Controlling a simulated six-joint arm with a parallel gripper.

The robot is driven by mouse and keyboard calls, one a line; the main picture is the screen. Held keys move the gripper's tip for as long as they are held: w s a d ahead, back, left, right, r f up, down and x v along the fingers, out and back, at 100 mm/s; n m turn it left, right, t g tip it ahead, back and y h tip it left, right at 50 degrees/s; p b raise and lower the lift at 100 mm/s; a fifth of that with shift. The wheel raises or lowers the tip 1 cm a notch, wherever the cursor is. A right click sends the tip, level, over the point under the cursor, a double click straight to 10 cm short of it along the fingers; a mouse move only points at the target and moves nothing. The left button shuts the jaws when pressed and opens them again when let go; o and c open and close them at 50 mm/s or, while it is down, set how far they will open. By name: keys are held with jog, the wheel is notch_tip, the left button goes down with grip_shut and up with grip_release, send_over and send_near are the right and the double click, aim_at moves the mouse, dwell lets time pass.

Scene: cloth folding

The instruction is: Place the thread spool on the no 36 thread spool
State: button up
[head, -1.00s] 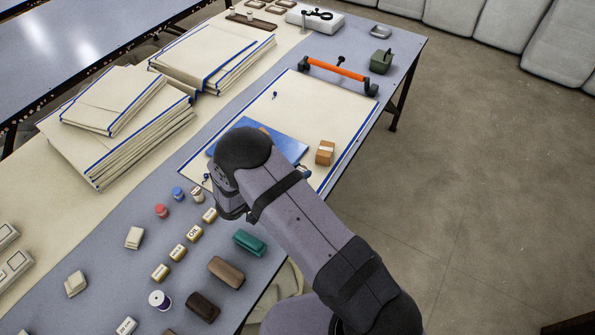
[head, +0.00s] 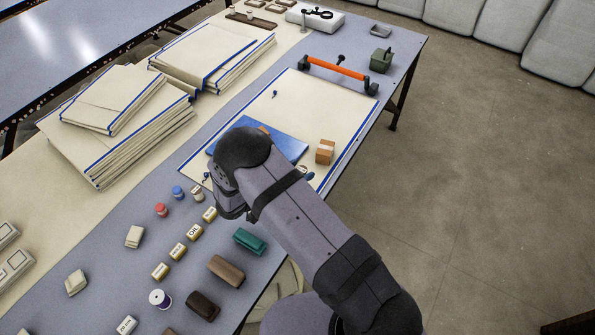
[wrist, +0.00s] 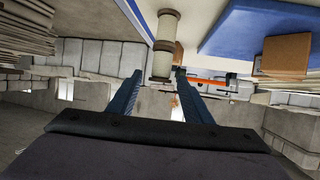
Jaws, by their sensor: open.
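In the wrist view, a cream thread spool (wrist: 167,28) and another pale spool section (wrist: 162,66) line up end to end and appear stacked. My gripper (wrist: 160,85) is open, with one finger on each side of the lower picture end of this column; contact cannot be told. In the head view, a pale, reddish-topped spool (head: 197,193) stands left of my gripper (head: 232,208), whose fingers are mostly hidden by my wrist. A blue spool (head: 178,192) and a red spool (head: 161,210) stand nearby. No readable number 36 shows.
A white spool with purple thread (head: 160,299) stands nearer the front. Gold labelled blocks (head: 178,252) and a green block (head: 250,241) lie near my arm. Cloth stacks (head: 115,145) fill the left.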

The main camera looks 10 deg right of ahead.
jog(key=shift+s+a+r, duration=0.15)
jog(key=shift+a, duration=0.2)
jog(key=b+v, duration=0.3)
jog(key=v, duration=0.8)
jog(key=w+a+r+n+t+y, duration=0.25)
jog(key=w+r+n+y, duration=0.3)
jog(key=w+y, duration=0.4)
jog(key=s+d+f+n+g+y, duration=0.1)
jog(key=s+d+g, duration=0.4)
jog(key=s, duration=0.9)
jog(key=s+d+n+g, duration=0.4)
jog(key=s+d, duration=0.3)
jog(key=s, duration=0.8)
jog(key=shift+d+f+n+g+y, duration=0.2)
jog(key=shift+f+n+g+y, duration=0.2)
jog(key=shift+g, duration=0.15)
jog(key=shift+r, duration=0.1)
